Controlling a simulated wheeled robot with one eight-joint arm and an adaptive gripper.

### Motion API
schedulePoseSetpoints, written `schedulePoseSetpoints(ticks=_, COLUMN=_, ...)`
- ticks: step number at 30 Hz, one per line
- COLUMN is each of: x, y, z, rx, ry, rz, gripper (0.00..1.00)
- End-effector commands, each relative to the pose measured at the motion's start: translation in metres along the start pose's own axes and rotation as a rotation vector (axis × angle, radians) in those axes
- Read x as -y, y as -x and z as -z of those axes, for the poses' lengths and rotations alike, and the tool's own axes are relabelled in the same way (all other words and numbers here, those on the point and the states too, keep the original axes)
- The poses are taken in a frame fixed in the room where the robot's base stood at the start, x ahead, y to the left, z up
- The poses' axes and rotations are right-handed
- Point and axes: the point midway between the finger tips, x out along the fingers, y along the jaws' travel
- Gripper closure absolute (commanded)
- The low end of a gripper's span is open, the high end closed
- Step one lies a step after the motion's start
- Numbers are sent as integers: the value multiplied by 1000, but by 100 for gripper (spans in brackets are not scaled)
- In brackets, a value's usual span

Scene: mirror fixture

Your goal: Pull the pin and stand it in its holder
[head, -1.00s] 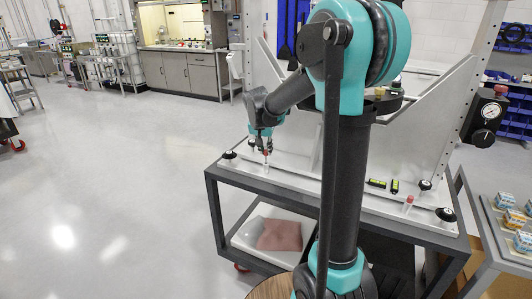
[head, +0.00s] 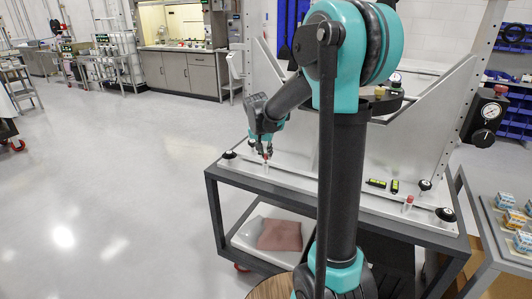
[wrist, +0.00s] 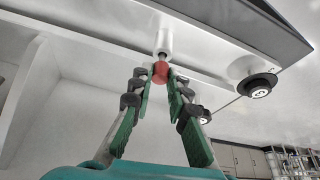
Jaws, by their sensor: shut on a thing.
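A pin with a red head (wrist: 160,72) is between my gripper's green-padded fingers (wrist: 159,88) in the wrist view. The fingertips close on the red head from both sides. A short dark shaft shows between the head and a white sleeve (wrist: 163,41) on the fixture; how deep the pin sits there is hidden. In the head view my gripper (head: 264,150) points down over the fixture's front ledge at its left end, with the white sleeve (head: 265,167) beneath. A second red-topped white cylinder (head: 408,205) stands upright near the ledge's right end.
Black round knobs (head: 228,155) (head: 445,214) sit at the ledge's ends. Two yellow-black blocks (head: 377,183) lie on the ledge's right part. Sloping white panels (head: 430,105) rise behind. A side table with small boxes (head: 507,201) is at right. The floor at left is clear.

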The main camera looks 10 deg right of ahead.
Motion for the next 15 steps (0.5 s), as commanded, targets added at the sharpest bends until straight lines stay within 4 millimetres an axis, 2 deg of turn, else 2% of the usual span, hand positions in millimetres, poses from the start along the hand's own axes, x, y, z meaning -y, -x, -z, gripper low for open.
schedulePoseSetpoints(ticks=15, x=0, y=-9, z=-4, rx=0, ry=0, rz=0, gripper=100)
